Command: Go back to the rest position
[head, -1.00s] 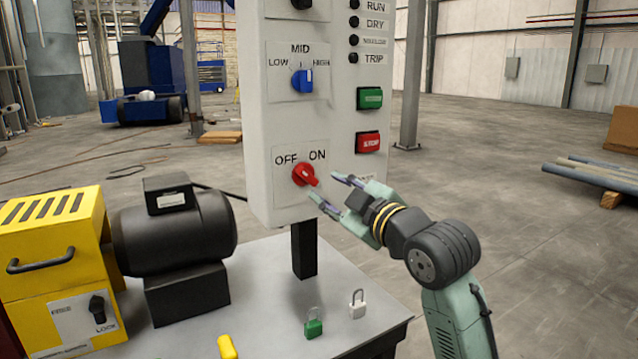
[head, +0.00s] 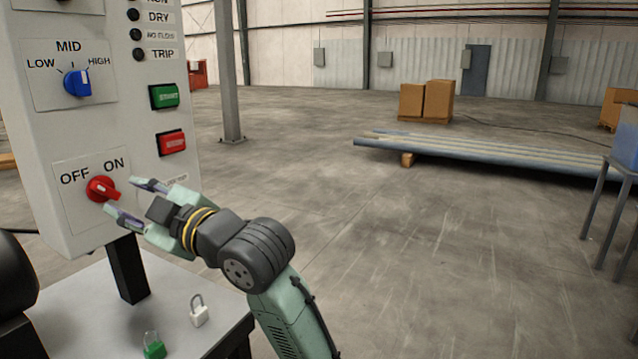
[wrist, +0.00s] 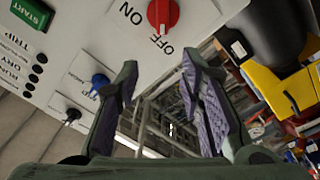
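My gripper (head: 136,202) is open and empty, its two fingers spread just right of the red OFF/ON knob (head: 101,189) on the grey control panel (head: 75,130). In the head view the knob's pointer is tilted to the lower right, between the fingertips; I cannot tell there whether a finger touches it. In the wrist view the red knob (wrist: 163,14) lies beyond the fingers, apart from them. The blue MID selector (head: 78,83) is above the knob. The green START button (head: 164,96) and a red button (head: 172,142) are to its right.
A white padlock (head: 199,313) and a green padlock (head: 153,346) stand on the grey table (head: 95,310) below the panel. Pipes (head: 480,155), cardboard boxes (head: 427,101) and a blue-topped stand (head: 612,185) are to the right. Open floor lies between.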

